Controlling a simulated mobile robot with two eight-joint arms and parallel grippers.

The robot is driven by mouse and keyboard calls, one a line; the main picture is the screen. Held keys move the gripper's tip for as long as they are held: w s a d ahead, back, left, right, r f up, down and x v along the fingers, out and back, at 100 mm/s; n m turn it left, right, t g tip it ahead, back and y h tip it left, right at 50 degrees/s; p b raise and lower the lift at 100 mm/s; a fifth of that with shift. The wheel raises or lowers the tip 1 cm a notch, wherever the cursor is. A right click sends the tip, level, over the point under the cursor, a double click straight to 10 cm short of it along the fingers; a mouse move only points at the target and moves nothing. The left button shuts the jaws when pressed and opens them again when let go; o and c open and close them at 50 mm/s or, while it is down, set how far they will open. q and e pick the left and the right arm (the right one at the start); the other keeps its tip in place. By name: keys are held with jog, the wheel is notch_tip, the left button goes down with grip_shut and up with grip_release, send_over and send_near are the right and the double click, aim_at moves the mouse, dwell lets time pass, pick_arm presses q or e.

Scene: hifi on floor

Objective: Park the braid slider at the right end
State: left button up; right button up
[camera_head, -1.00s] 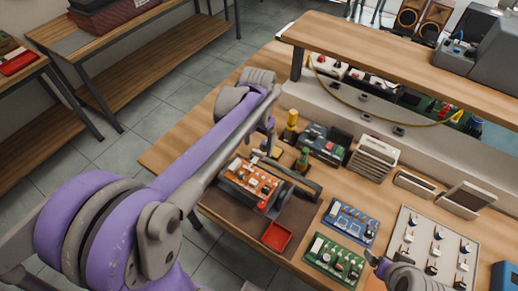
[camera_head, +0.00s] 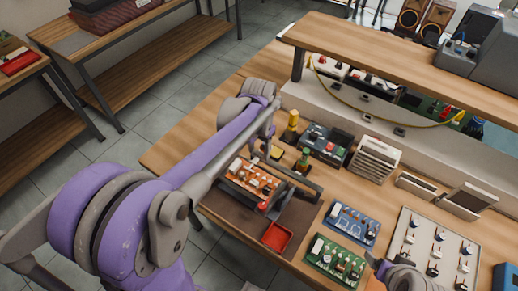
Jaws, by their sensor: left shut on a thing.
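An orange circuit board (camera_head: 254,182) sits in a dark frame on a brown mat (camera_head: 230,215). A dark grey bar (camera_head: 305,184) runs along the frame's far side, down to the right. I cannot pick out the braid slider for certain; it is small or hidden around the far left end of the bar. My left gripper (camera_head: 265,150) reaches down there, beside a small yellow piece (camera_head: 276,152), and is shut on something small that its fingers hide. My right gripper (camera_head: 379,264) shows at the bottom right, apart from the frame; its jaw opening is unclear.
A red tray (camera_head: 277,237) lies on the mat's near edge. Green (camera_head: 335,260) and blue (camera_head: 351,223) circuit boards lie to the right, before a panel of switches (camera_head: 435,245). A yellow-topped bottle (camera_head: 291,124) and a green one (camera_head: 303,158) stand close to the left gripper.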

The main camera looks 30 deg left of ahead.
pick_arm(q)
jog(key=shift+d, duration=0.1)
grip_shut()
jog(key=shift+d, duration=0.35)
jog(key=d, duration=0.6)
jog(key=s+d+b, duration=0.1)
jog(key=d, duration=1.1)
jog(key=shift+s+d, duration=0.3)
jog(key=shift+s, duration=0.05)
jog(key=shift+d, duration=0.15)
jog(key=o, duration=1)
grip_release()
jog(key=shift+d, duration=0.1)
jog(key=o, duration=0.3)
